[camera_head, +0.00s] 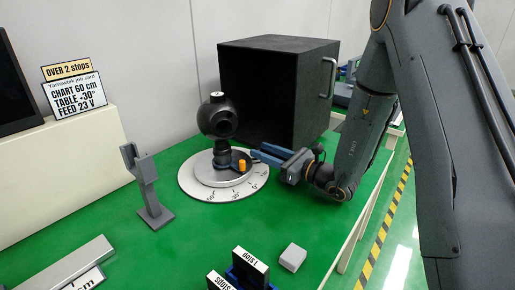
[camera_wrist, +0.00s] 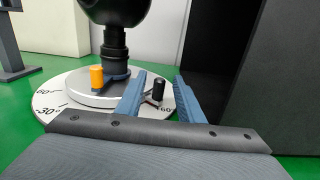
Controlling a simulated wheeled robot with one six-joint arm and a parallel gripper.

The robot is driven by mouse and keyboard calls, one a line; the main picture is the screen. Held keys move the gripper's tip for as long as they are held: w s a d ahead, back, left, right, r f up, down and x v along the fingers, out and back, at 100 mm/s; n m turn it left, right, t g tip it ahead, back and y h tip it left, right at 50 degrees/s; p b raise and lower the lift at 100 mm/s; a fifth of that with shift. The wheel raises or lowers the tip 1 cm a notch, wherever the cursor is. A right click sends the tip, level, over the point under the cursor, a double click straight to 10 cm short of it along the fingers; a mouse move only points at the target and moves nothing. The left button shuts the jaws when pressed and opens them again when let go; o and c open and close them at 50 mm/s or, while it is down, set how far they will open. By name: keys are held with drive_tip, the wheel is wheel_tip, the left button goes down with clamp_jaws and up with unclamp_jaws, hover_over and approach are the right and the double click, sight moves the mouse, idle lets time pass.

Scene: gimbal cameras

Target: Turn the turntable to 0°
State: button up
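The turntable (camera_head: 192,188) is a pale round disc with degree marks around its rim, on the green bench. It also shows in the wrist view (camera_wrist: 52,98), where "-30°" is at the left front and "60°" at the right. A dark ball-shaped gimbal camera (camera_head: 217,118) stands upright on it. An orange peg (camera_wrist: 97,77) and a black knob on a short arm (camera_wrist: 159,91) are at the turntable. My gripper (camera_head: 257,153) is level at the turntable's right side. Its blue fingers are apart, with the black knob showing between them; contact is unclear.
A black open box (camera_head: 265,85) with a handle stands close behind and right of the turntable. A grey stand (camera_head: 150,185) is at the left. A job card (camera_head: 77,95) reads "TABLE -30°". A small grey block (camera_head: 293,257) and blue labelled holders (camera_head: 247,270) are in front.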

drive_tip(key=shift+x, duration=1.45)
drive_tip(key=shift+c, duration=0.4)
clamp_jaws()
